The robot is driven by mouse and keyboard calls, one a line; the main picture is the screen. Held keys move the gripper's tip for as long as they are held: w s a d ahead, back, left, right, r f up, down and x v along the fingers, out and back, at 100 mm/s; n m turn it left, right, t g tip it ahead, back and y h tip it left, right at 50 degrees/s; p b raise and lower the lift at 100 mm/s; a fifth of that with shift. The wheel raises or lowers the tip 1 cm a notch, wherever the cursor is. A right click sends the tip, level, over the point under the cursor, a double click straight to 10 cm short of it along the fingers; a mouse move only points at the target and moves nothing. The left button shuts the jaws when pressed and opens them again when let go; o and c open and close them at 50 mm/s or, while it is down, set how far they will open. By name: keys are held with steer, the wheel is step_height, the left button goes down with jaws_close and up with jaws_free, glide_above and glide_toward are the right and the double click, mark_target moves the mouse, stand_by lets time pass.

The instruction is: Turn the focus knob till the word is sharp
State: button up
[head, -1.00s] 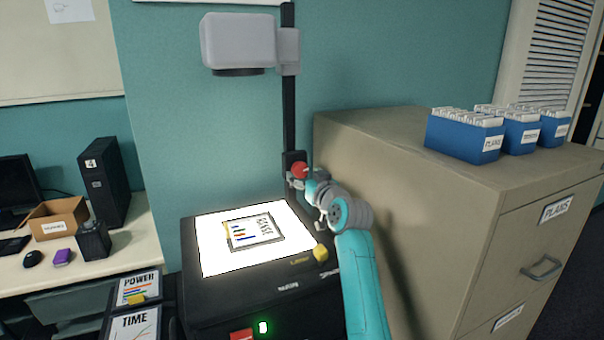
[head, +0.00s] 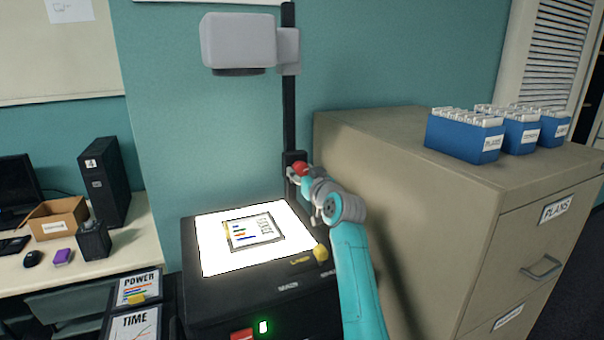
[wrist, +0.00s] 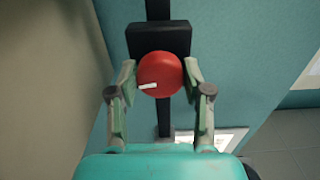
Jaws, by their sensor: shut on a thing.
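The red focus knob (wrist: 160,74) sits on a black block on the projector's post, with a short white mark pointing to its left side. In the head view the knob (head: 300,169) is partly covered by my arm. My gripper (wrist: 160,80) is shut on the knob, one finger on each side. The overhead projector's lit stage (head: 215,255) holds a framed slide (head: 256,232) with coloured bars and a word. The projector head (head: 238,42) is at the top of the post (head: 289,120). The projected word is not in view, so its sharpness cannot be told.
A beige filing cabinet (head: 400,190) stands close to the right of my arm, with blue file boxes (head: 463,140) on top. A desk (head: 130,240) with a computer tower (head: 103,182) and a cardboard box is at the left. A yellow knob (head: 321,253) is on the projector's corner.

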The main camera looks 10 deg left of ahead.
steer(key=m, duration=0.5)
steer(key=shift+m, duration=0.3)
steer(key=o, duration=1.1)
steer(key=shift+o, duration=0.2)
steer(key=shift+s, duration=0.1)
steer(key=v, duration=0.7)
steer(key=shift+d, duration=0.15)
steer(key=shift+s+d, duration=0.1)
steer(key=shift+s, duration=0.05)
